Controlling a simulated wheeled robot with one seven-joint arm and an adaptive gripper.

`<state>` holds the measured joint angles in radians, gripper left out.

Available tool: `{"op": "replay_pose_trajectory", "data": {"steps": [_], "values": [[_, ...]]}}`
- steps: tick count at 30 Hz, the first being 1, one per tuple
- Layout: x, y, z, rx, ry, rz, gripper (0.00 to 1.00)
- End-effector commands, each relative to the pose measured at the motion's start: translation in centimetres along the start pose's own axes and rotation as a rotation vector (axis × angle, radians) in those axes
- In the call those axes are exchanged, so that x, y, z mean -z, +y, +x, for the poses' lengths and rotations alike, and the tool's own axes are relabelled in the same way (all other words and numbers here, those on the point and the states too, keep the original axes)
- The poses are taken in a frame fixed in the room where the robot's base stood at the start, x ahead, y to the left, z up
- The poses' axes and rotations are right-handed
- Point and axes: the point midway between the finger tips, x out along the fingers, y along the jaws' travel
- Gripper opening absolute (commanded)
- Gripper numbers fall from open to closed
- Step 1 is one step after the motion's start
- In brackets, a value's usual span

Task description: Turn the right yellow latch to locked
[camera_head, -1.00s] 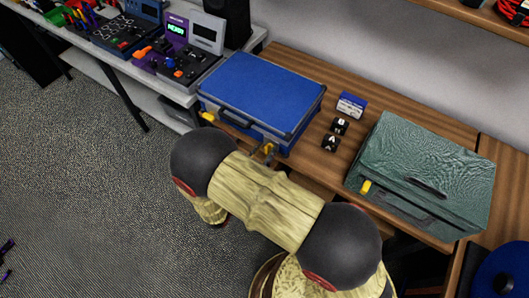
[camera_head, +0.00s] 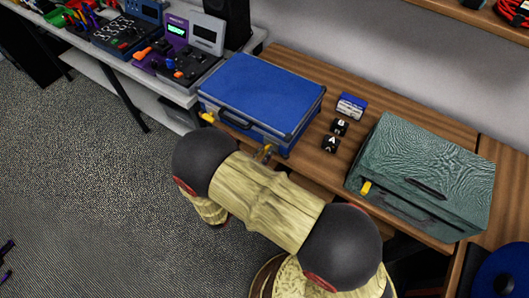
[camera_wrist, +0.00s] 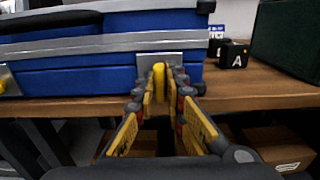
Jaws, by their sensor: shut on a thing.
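The blue case (camera_head: 262,95) lies shut on the wooden table, its handle side facing my arm. Its right yellow latch (camera_wrist: 159,80) stands upright against a grey plate on the case front in the wrist view. My gripper (camera_wrist: 160,88) is shut on this latch, with a fingertip on each side of it. In the head view my gripper (camera_head: 263,153) is at the case's front right, partly hidden by my arm. The left yellow latch (camera_head: 207,118) is at the case's front left; a bit of it shows at the wrist view's left edge (camera_wrist: 5,80).
A green case (camera_head: 425,175) with a yellow latch (camera_head: 365,187) stands on the right. Black lettered blocks (camera_head: 331,144) and a small blue-white box (camera_head: 351,106) lie between the cases. The table's front edge (camera_wrist: 80,106) runs just under my gripper.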

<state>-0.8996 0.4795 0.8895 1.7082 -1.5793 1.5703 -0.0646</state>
Motion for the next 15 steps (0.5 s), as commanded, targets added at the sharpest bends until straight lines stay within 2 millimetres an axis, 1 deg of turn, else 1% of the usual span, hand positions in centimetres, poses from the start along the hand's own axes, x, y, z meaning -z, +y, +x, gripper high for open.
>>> {"op": "replay_pose_trajectory", "data": {"steps": [8, 15], "values": [[0.01, 0.04, -0.01, -0.001, 0.0, 0.014, 0.0], [0.06, -0.02, -0.01, -0.001, 0.0, 0.106, 0.0]]}}
